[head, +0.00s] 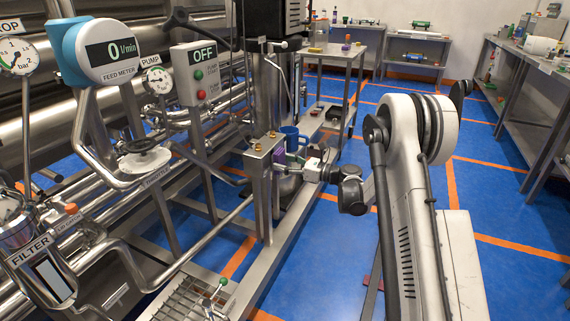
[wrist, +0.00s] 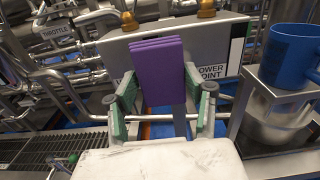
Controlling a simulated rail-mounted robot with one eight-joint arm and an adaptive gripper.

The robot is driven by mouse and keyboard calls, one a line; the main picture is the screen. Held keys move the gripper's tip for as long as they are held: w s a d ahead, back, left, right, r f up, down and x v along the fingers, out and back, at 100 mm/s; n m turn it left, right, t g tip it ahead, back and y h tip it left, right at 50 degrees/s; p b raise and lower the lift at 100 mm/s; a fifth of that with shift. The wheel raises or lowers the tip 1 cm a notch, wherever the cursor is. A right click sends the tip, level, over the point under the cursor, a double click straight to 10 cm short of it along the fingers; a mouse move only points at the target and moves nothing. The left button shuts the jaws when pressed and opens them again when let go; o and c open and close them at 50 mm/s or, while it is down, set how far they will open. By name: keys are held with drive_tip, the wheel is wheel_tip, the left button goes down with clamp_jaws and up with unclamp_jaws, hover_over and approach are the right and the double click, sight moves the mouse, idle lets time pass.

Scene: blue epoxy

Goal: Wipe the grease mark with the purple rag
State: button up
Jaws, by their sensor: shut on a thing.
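The purple rag (wrist: 158,72) is a folded, upright block in the wrist view. My gripper (wrist: 160,103) is shut on it, with a green-padded finger on each side. In the head view my gripper (head: 314,166) is just right of that steel box (head: 260,172), and only a small part of the rag shows there. I cannot make out the grease mark in either view; the rag and gripper hide part of the box face.
A blue mug (wrist: 292,57) stands on a steel vessel close to the right of my gripper. Pipes and a floor grating (head: 188,300) lie to the left. A switch box reading OFF (head: 198,72) stands behind. The blue floor (head: 330,245) is open on the right.

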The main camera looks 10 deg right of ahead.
drive_tip(key=shift+x, duration=0.85)
drive_tip(key=shift+d, duration=0.1)
drive_tip(key=w+d, duration=0.2)
drive_tip(key=w, duration=0.1)
drive_tip(key=shift+d, duration=0.1)
idle(0.5)
drive_tip(key=shift+s+a, duration=1.4)
drive_tip(key=shift+s, duration=0.05)
drive_tip(key=shift+s+d, duration=0.1)
drive_tip(key=shift+s, duration=0.05)
